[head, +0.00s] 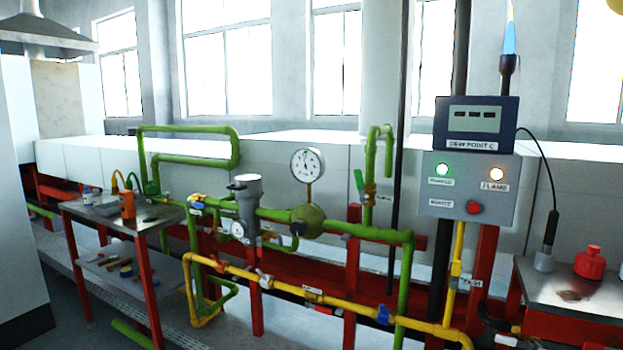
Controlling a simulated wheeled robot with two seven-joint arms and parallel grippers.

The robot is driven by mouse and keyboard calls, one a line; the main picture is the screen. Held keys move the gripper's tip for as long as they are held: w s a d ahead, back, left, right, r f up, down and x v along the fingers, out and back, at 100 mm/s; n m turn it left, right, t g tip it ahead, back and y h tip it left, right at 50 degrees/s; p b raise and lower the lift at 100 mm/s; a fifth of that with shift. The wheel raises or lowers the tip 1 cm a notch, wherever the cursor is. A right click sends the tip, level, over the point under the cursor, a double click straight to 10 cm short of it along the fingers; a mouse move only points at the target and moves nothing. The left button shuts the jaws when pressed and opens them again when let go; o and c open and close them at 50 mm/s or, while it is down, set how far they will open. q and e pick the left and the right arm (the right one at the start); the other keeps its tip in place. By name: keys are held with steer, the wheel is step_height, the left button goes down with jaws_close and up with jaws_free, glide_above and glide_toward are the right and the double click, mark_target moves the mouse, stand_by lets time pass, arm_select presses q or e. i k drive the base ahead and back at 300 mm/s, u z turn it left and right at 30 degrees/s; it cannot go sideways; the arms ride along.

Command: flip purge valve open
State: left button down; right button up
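I cannot read a tag that says purge, so I cannot tell which valve is the purge valve. A valve with a green lever (359,181) and a brass body (370,191) sits on the upright green pipe right of the round gauge; its lever stands about upright. A blue-handled valve (383,314) is on the low yellow pipe. A pale lever valve (264,279) is further left on that pipe. Another blue handle (196,198) is on the green pipe at left. Neither of my grippers shows in the head view.
A control box (468,188) with lit green and amber lamps stands right of the pipes, under a dew point display (476,124). A cluttered bench (143,224) is at left. A metal table (548,280) with a red bottle (588,262) is at right. Red posts stand among the pipes.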

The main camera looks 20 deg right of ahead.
mark_target(357, 173)
steer(key=z, duration=0.6)
steer(key=i, duration=0.9)
steer(key=z, duration=0.95)
